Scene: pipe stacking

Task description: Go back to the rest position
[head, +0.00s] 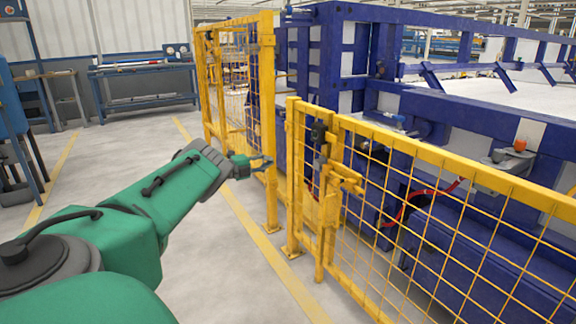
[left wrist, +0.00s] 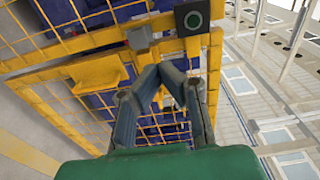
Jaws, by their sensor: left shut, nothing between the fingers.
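My left arm reaches in from the left in the head view, green with a dark grey wrist. My left gripper (head: 262,164) is at its end, in front of the gap between two yellow fence sections. In the left wrist view the left gripper (left wrist: 160,72) has its grey fingers angled in toward each other, with nothing between them. Behind the fingers lies the yellow fence (left wrist: 100,42); I cannot tell how far off it is. My right gripper is not in view.
A yellow mesh fence (head: 440,160) runs along the right, with a gate panel (head: 238,85) further back. Blue machinery (head: 450,108) stands behind it. A blue workbench (head: 140,72) is by the back wall. The grey floor left of the fence is open.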

